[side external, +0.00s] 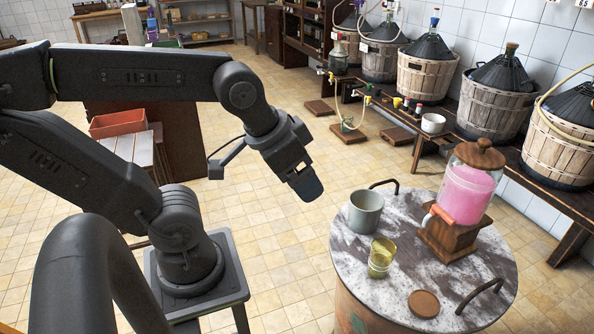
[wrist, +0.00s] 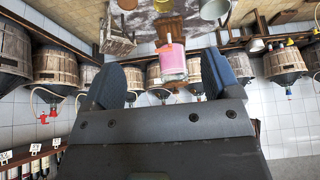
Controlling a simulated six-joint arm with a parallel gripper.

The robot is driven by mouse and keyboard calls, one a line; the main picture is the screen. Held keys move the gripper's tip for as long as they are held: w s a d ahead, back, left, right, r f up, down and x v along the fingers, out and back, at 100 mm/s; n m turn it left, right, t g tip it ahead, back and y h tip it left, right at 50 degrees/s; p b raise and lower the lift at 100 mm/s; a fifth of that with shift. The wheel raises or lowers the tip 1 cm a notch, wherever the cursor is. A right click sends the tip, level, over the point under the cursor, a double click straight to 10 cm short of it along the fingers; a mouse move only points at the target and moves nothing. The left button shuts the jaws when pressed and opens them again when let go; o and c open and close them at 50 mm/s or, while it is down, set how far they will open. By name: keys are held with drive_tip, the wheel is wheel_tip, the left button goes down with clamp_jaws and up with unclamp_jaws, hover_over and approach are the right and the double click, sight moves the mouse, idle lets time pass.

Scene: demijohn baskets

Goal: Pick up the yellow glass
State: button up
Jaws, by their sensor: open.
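The yellow glass (side external: 380,258) is a small, clear yellow-green tumbler standing upright on the round marbled table (side external: 352,278). It is in front of a grey metal pot (side external: 366,214) and left of the dispenser's wooden stand. My gripper (side external: 306,186) hangs in the air up and left of the glass in the side view, apart from it and clear of the tabletop. In the wrist view, my gripper's two fingers (wrist: 163,80) are spread wide, with nothing held between them. I cannot make out the glass for certain in the wrist view.
A lidded glass jar of pink liquid (side external: 468,192) sits on a wooden stand (side external: 452,238); it also shows in the wrist view (wrist: 172,62). A round wooden coaster (side external: 424,303) lies near the table's front. Dark handles (side external: 480,296) rise at the rim. Basketed demijohns (side external: 497,95) line the wall.

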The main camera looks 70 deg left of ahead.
drive_tip(key=shift+o, duration=0.5)
drive_tip(key=shift+s, duration=0.1)
drive_tip(key=w+d+f+n+t+h, duration=0.1)
drive_tip(key=w+d+f+n, duration=0.1)
drive_tip(key=w+d+f, duration=0.4)
drive_tip(key=w+d+f+n+t+h, duration=0.1)
drive_tip(key=w+d+f+n, duration=0.15)
drive_tip(key=w+d, duration=0.45)
drive_tip(key=t+y, duration=0.9)
approach(374, 267)
drive_tip(key=x, duration=1.1)
drive_tip(key=shift+w+a, duration=0.15)
drive_tip(key=shift+w, duration=0.25)
